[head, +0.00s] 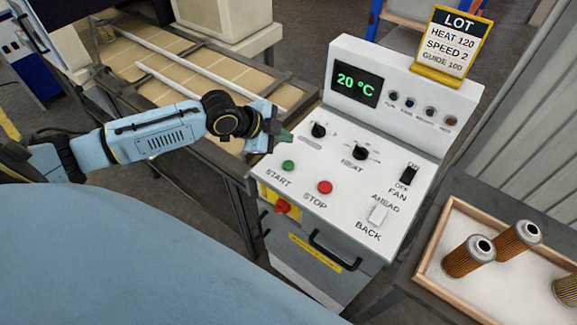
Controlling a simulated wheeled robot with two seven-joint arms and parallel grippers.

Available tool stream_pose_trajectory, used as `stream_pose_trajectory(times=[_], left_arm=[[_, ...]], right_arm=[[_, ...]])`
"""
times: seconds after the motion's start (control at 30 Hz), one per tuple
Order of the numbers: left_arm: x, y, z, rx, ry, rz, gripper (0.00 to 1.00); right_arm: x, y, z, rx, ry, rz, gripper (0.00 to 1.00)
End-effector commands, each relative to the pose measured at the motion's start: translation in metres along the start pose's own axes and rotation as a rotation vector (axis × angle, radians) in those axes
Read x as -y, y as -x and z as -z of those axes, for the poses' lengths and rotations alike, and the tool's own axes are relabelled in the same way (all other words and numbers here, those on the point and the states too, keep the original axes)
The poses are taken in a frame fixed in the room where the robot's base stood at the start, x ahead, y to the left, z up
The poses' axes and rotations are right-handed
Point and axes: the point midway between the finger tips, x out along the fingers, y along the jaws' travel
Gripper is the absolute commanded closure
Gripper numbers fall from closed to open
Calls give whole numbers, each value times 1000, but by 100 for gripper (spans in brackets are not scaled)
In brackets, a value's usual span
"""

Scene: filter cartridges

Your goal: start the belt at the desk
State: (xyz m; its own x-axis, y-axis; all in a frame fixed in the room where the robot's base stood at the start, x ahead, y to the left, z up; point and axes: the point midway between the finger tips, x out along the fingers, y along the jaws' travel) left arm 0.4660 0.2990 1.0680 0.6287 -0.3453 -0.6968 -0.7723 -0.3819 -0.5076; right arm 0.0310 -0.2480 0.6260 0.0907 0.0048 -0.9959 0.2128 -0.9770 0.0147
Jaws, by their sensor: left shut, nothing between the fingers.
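The white control desk (345,208) stands right of centre in the head view. Its green START button (289,165) is at the front left of the panel, with the red STOP button (325,187) to its right. My left gripper (284,137) is shut and empty at the panel's left edge, behind the START button and left of a black knob (319,130). Contact with the panel cannot be told. The belt (125,58) lies left of the desk, partly behind my left arm. My right gripper is not in view.
The panel also has a HEAT knob (361,153), a FAN switch (409,175) and an AHEAD/BACK switch (378,214). The display (357,84) reads 20 °C. A lot card (456,45) reads HEAT 120, SPEED 2, GUIDE 100. A red switch (282,207) is on the front. Cartridges (468,256) stand in a tray (440,290).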

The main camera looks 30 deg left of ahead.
Motion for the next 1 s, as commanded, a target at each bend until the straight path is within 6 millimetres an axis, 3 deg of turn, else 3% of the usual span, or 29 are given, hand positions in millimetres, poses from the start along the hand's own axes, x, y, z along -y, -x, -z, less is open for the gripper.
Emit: stream_pose_trajectory(times=[0.4, 0.63, 1.0], left_arm=[[-28, -38, -28, 0, 0, -1, 100], [-37, -51, -36, 0, 1, 0, 100], [-37, -51, -37, -1, 0, 0, 100]], right_arm=[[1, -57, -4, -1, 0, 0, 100], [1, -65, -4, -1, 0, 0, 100], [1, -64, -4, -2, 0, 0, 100]])
